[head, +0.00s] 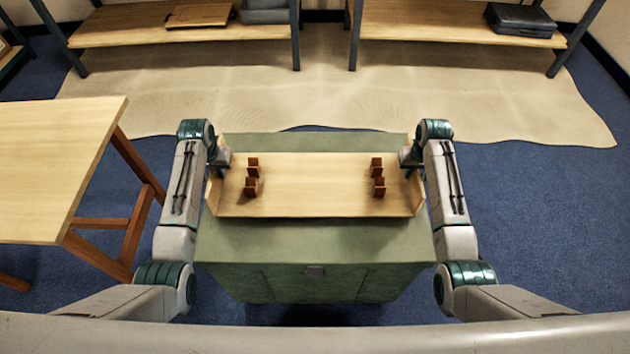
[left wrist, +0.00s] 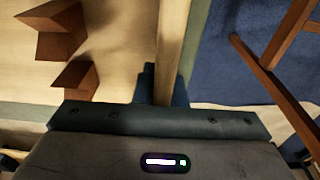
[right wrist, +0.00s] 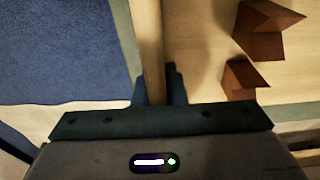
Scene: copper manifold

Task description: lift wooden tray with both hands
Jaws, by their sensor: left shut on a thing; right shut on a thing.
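The wooden tray (head: 315,185) is a pale, wide board with raised end walls, level over the green cabinet. Two pairs of small brown notched blocks stand on it, one pair towards each end. My left gripper (head: 219,160) is shut on the tray's left end wall, which runs between its fingers in the left wrist view (left wrist: 170,45). My right gripper (head: 409,158) is shut on the right end wall, also seen in the right wrist view (right wrist: 149,40). Whether the tray touches the cabinet top or hangs just above it, I cannot tell.
The green cabinet (head: 315,240) stands in front of me. A wooden table (head: 50,160) is at the left, apart from the cabinet. Shelves at the back hold a wooden board (head: 199,14) and a dark case (head: 520,20). Blue carpet at the right is clear.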

